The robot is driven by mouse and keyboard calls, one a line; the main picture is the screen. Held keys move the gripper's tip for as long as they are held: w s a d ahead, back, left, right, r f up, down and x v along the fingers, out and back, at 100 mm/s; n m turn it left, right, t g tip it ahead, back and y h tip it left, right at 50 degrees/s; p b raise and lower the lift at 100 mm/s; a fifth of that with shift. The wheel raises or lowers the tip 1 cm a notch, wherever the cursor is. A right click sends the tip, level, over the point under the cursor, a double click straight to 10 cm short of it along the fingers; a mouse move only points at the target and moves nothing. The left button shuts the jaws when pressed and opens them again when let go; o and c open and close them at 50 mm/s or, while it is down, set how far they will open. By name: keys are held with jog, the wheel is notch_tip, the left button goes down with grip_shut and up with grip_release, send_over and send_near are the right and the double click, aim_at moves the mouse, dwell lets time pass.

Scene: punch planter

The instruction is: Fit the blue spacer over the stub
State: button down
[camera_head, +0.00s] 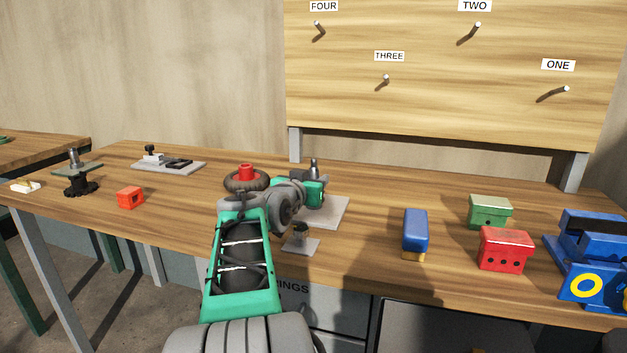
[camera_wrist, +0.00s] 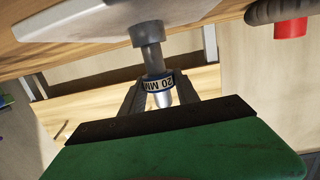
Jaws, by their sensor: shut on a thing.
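The blue spacer (camera_wrist: 157,79), a short ring with a white "20 MM" label, is between the fingers of my gripper (camera_wrist: 160,93) in the wrist view. The grey metal stub (camera_wrist: 150,44) stands on a pale plate (camera_wrist: 85,22). The spacer appears to be around the stub's narrower part, with a silver tip showing beyond it. Grey stub still shows between spacer and plate; I cannot tell whether the spacer rests on a shoulder. In the head view the stub's top (camera_head: 314,165) rises beside my green gripper, the plate (camera_head: 335,212) shows below, and the spacer is hidden.
A black wheel with a red hub (camera_head: 246,179) lies just left of my gripper. A small grey plate with a dark knob (camera_head: 300,244) is in front. To the right stand a blue block (camera_head: 415,230), a green box (camera_head: 490,211) and a red box (camera_head: 504,250).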

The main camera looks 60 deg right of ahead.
jog(key=shift+f+b, duration=0.75)
jog(key=shift+f, duration=0.15)
jog(key=c, duration=1.2)
grip_release()
jog(key=o, duration=0.4)
jog(key=shift+f, duration=0.1)
jog(key=shift+f, duration=0.1)
jog(key=shift+a, duration=0.1)
jog(key=a, duration=0.2)
jog(key=a+r, duration=0.1)
jog(key=a, duration=0.2)
jog(key=a+p, duration=0.1)
jog(key=a, duration=0.1)
jog(key=shift+s+a+r, duration=0.3)
jog(key=shift+s, duration=0.1)
